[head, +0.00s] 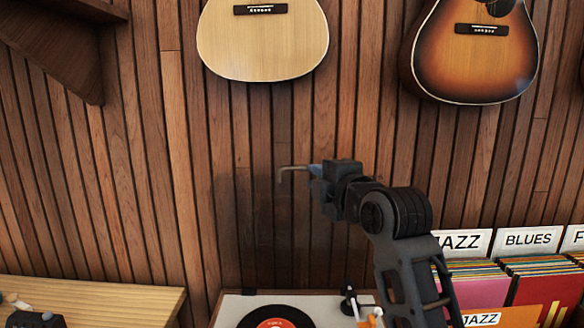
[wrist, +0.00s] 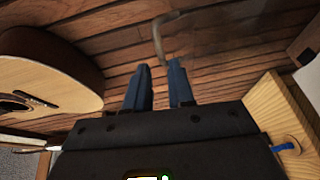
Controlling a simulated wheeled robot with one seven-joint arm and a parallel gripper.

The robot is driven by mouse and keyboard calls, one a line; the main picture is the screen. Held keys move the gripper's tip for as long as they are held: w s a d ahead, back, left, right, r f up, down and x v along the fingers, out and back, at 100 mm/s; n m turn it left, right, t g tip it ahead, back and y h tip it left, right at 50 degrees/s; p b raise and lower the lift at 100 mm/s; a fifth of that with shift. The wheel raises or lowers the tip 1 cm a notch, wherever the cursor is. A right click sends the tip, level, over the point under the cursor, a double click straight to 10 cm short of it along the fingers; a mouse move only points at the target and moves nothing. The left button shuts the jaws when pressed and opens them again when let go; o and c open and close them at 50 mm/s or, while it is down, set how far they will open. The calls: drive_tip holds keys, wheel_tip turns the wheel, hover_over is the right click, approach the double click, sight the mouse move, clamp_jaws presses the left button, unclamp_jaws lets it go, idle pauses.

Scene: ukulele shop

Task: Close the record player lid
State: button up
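The record player (head: 232,306) sits at the bottom of the head view, partly cut off, with a black record and red label on it. Its see-through dark lid (head: 250,225) stands raised against the wood wall, its outline faint. A bent metal handle (head: 292,168) shows at the lid's upper right; it also shows in the wrist view (wrist: 158,38). My gripper (head: 314,171) is at the handle's end. In the wrist view, its two blue fingers (wrist: 160,66) stand a little apart, with the handle's end at the gap between the tips. Contact is unclear.
Record crates with JAZZ and BLUES cards (head: 528,240) stand right of the player. A wooden table (head: 95,295) is at the left. Two guitars (head: 262,50) hang above, and a dark wooden shelf (head: 55,45) juts out at upper left.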

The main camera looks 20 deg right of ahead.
sight(301, 170)
drive_tip(key=w, duration=0.2)
drive_tip(key=w+p, duration=0.1)
drive_tip(key=w, duration=0.4)
drive_tip(key=shift+w+a+f, duration=0.2)
drive_tip(key=shift+w+a, duration=0.05)
drive_tip(key=shift+a, duration=0.1)
clamp_jaws()
drive_tip(key=shift+f, duration=0.1)
